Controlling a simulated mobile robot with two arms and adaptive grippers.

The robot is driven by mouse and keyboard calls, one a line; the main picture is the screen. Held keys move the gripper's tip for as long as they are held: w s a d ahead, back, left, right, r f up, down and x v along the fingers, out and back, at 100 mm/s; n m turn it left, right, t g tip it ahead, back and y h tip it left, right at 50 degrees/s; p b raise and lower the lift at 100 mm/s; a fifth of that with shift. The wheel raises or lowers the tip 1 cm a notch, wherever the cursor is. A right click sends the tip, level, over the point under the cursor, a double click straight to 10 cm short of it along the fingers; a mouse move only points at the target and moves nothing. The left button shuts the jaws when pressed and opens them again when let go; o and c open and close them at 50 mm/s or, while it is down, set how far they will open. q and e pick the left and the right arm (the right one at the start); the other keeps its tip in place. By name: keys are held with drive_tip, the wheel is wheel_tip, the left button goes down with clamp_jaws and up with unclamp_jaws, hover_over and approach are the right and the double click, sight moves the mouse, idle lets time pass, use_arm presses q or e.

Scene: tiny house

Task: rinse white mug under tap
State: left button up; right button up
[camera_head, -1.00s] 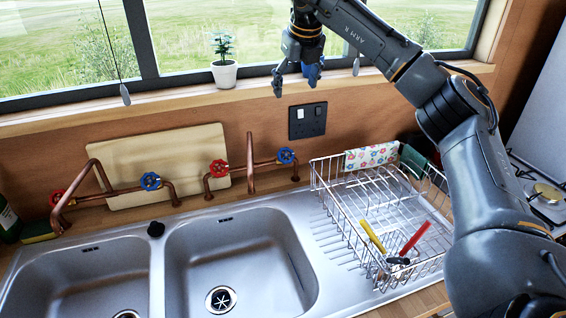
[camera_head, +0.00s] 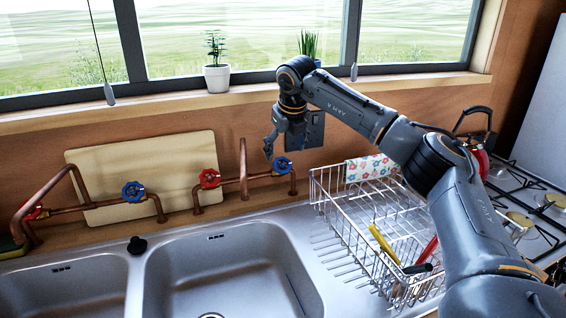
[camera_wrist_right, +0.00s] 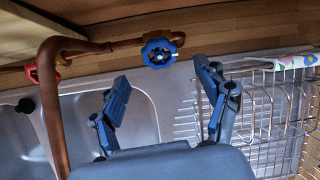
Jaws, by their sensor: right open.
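No white mug shows in any view. My right gripper (camera_head: 275,147) is open and empty, just above and beside the blue valve (camera_head: 282,166) of the right copper tap (camera_head: 243,160). In the right wrist view its two fingers (camera_wrist_right: 160,78) are spread apart, and the blue valve (camera_wrist_right: 159,51) lies beyond the gap between them. The tap's red valve (camera_head: 209,178) is left of the spout. The spout hangs over the back of the right sink basin (camera_head: 190,265); I see no water running. My left gripper is not in view.
A wire dish rack (camera_head: 350,220) with yellow- and red-handled utensils stands right of the sink. A second copper tap (camera_head: 60,180) serves the left basin (camera_head: 70,290). Potted plants stand on the windowsill (camera_head: 160,103). A red kettle (camera_head: 477,158) is on the hob at right.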

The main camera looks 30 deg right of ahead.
sight(282, 165)
drive_tip(key=x, duration=0.6)
drive_tip(key=shift+f+p, duration=0.15)
drive_tip(key=shift+p, duration=0.15)
drive_tip(key=shift+c, duration=0.3)
drive_tip(key=c, duration=1.1)
